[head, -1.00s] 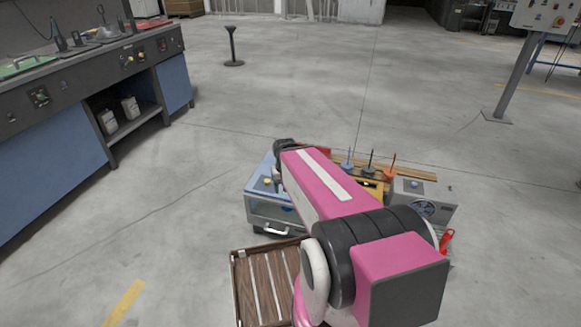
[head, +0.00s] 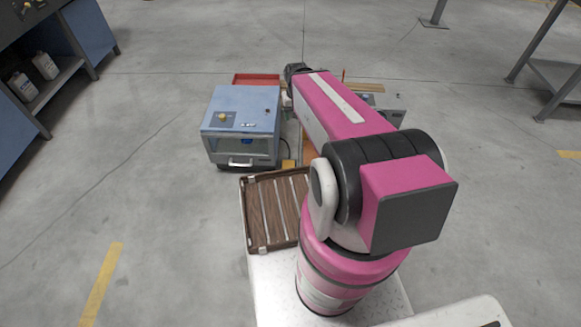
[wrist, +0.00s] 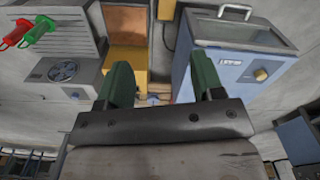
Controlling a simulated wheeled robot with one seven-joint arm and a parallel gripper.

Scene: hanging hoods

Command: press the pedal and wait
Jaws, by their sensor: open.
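No pedal can be made out for sure. A small yellow block (head: 288,164) lies on the floor side beside the blue hooded box (head: 240,108); it also shows at the top of the wrist view (wrist: 166,9). My gripper is mostly hidden behind my pink arm in the head view. In the wrist view my gripper (wrist: 160,80) has its two green fingers apart with nothing held between them. It points at the gap between the blue box (wrist: 225,72) and the grey fan unit (wrist: 68,65). An orange-yellow panel (wrist: 126,48) shows near the left finger.
A brown slatted tray (head: 262,215) lies in front of the blue box. A red tray (head: 256,79) is behind it. Red and green handled items (wrist: 38,28) sit by the fan unit. A workbench (head: 65,65) stands at left.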

